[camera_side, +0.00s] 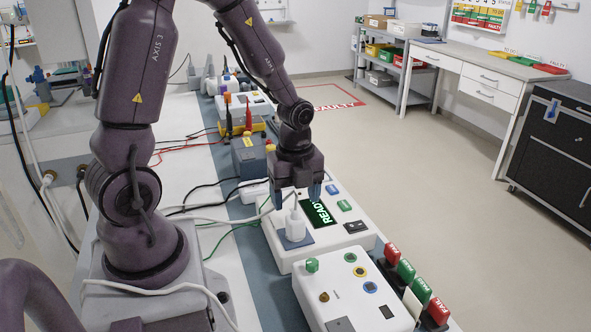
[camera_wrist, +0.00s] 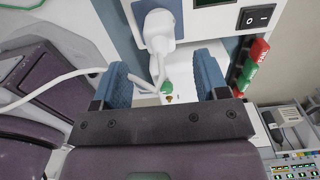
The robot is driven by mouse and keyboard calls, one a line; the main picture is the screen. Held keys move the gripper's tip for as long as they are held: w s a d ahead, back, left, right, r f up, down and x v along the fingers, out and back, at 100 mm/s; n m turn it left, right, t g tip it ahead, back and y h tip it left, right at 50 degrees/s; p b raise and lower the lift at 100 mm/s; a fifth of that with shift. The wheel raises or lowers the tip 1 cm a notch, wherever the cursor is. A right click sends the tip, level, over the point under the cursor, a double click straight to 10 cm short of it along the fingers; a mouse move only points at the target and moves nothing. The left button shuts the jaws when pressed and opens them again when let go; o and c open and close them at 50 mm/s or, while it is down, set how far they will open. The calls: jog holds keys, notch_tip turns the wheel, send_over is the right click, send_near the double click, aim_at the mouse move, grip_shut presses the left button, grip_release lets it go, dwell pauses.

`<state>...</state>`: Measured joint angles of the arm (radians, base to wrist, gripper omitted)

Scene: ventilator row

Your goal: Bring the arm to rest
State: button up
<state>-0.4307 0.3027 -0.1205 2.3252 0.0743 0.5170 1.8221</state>
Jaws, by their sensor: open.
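My gripper (camera_side: 297,197) is open, its two blue fingertips pointing down above a white device (camera_side: 362,240). The device has a lit green READY display (camera_side: 320,213), blue and green buttons and a black switch. A white plug (camera_side: 295,228) stands upright on a blue pad on the device, just below the fingers in the side view. In the wrist view my gripper (camera_wrist: 163,80) has its fingers wide apart, with the plug (camera_wrist: 158,24) ahead of them and not held. A white cable shows beyond the gap between the fingers.
A second white box (camera_side: 350,290) with coloured sockets stands in front, beside a row of red and green tags (camera_side: 412,280). Other instruments and loose cables lie behind to the left. Open floor (camera_side: 420,150) lies to the right, before a desk (camera_side: 480,70).

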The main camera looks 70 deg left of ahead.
jog(key=s+d+r+n+t, duration=0.2)
jog(key=d+r+n, duration=0.1)
jog(key=r+n, duration=0.3)
jog(key=s+d+r+n+t, duration=0.1)
jog(key=s+d+r+n, duration=0.2)
jog(key=r+n, duration=0.3)
jog(key=s+d+r+n+t, duration=0.2)
jog(key=d+r+n, duration=0.1)
jog(key=r+n, duration=0.3)
notch_tip(320, 180, up, 2)
jog(key=shift+s+r+t, duration=0.1)
jog(key=shift+s+t, duration=0.2)
